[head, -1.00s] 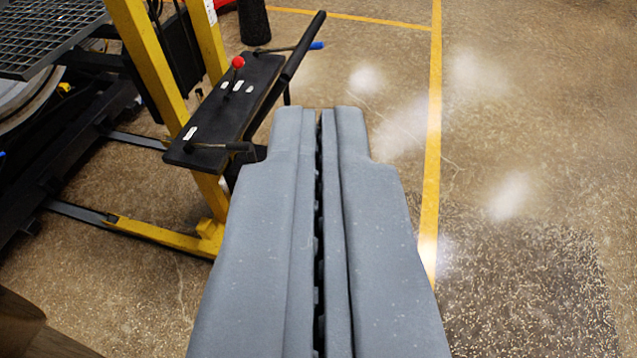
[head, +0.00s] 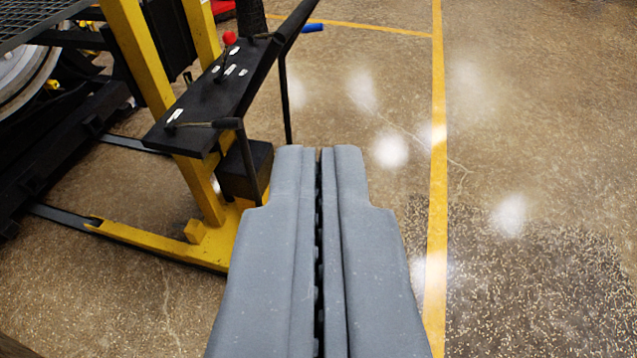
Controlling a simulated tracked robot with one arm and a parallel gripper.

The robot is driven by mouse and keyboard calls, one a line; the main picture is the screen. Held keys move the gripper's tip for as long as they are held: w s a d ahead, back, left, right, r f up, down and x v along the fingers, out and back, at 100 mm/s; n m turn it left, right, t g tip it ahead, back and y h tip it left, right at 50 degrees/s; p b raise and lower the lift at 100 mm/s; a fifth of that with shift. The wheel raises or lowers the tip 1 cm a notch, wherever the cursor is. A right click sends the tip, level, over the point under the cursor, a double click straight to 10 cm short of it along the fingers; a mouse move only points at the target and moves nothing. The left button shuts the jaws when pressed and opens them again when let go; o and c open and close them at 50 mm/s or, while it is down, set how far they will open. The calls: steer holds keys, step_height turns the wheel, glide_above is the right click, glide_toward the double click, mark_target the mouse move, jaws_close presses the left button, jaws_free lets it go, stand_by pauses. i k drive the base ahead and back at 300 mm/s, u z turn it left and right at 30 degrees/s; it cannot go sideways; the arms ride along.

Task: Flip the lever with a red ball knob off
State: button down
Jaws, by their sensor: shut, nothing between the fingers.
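The lever's red ball knob (head: 229,38) shows at the upper left, on a short thin stem rising from a black panel (head: 190,112). The panel is mounted on a yellow lift frame. My gripper (head: 318,150) is shut and empty. Its grey fingers point forward in the lower middle of the view. The fingertips lie to the right of the panel in the picture, lower than the knob and apart from it.
A black handlebar (head: 283,42) runs along the panel's right side, with a blue-ended lever (head: 312,28) beyond it. Yellow frame posts (head: 138,55) and a base leg (head: 160,245) stand left. Open floor (head: 540,130) with a yellow line (head: 437,180) lies right.

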mark_target(229, 38)
steer(key=z, duration=0.8)
steer(key=k, duration=1)
steer(key=z, duration=0.85)
steer(key=k, duration=0.35)
steer(key=z, duration=0.15)
steer(key=i, duration=0.9)
steer(key=u, duration=0.7)
steer(key=i, duration=1.15)
steer(key=u, duration=1.3)
steer(key=i, duration=0.65)
steer(key=u, duration=0.4)
steer(key=k, duration=0.3)
